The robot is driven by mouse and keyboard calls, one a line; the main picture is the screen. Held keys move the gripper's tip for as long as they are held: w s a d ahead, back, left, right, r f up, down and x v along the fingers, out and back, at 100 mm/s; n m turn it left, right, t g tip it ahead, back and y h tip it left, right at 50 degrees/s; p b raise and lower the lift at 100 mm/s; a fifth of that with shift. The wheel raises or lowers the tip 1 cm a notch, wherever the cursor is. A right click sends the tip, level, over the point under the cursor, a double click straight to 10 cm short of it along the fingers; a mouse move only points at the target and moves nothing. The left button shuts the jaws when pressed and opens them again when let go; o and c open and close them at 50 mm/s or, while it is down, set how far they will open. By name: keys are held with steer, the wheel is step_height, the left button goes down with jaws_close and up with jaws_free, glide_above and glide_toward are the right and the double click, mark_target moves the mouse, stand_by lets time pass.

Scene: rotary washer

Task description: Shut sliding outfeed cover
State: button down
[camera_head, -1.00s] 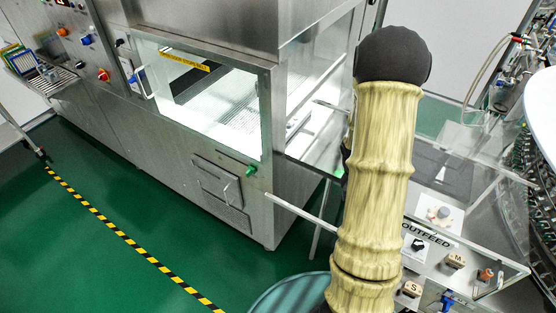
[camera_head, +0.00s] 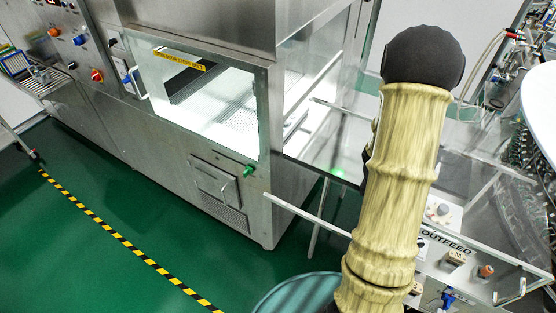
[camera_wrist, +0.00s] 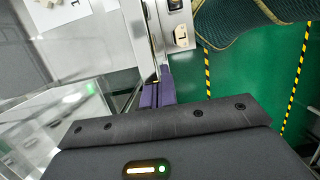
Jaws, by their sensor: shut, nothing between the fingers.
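The outfeed cover looks like clear panels (camera_head: 488,272) around the outfeed at the right of the head view, behind and beside my arm. The word OUTFEED shows on the plate at its front. I cannot tell how far along its travel the cover stands. My gripper is hidden behind my arm in the head view. In the wrist view my gripper (camera_wrist: 158,92) shows purple fingers closed together and empty. They are close to a narrow metal-and-clear edge (camera_wrist: 154,42); I cannot tell if they touch it. Clear panels (camera_wrist: 72,112) also show at the left there.
The steel washer (camera_head: 215,130) with its glass door stands at the left. A long thin rail (camera_head: 305,217) reaches out from the outfeed. Control blocks (camera_head: 455,258) sit on the outfeed plate. The green floor (camera_head: 90,260) with striped tape is clear at lower left.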

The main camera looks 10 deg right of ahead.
steer(key=shift+s, duration=0.1)
steer(key=w+a+r, duration=0.2)
steer(key=r, duration=0.3)
steer(key=w+a+r+b, duration=0.1)
steer(key=w+a+r, duration=0.1)
steer(key=r, duration=0.2)
steer(key=shift+w+a+r, duration=0.3)
steer(key=shift+a+r, duration=0.05)
steer(key=shift+a, duration=0.05)
steer(key=shift+a, duration=0.1)
stand_by(0.3)
steer(key=s+a+m+t+y+b, duration=0.1)
steer(key=a+m, duration=0.3)
steer(key=a, duration=0.4)
steer(key=s+a+m+t+y+b, duration=0.1)
steer(key=s+a+m+t, duration=0.1)
steer(key=a+m, duration=0.3)
steer(key=a+t, duration=0.1)
steer(key=a, duration=0.3)
steer(key=shift+s+r, duration=0.25)
steer(key=shift+s, duration=0.15)
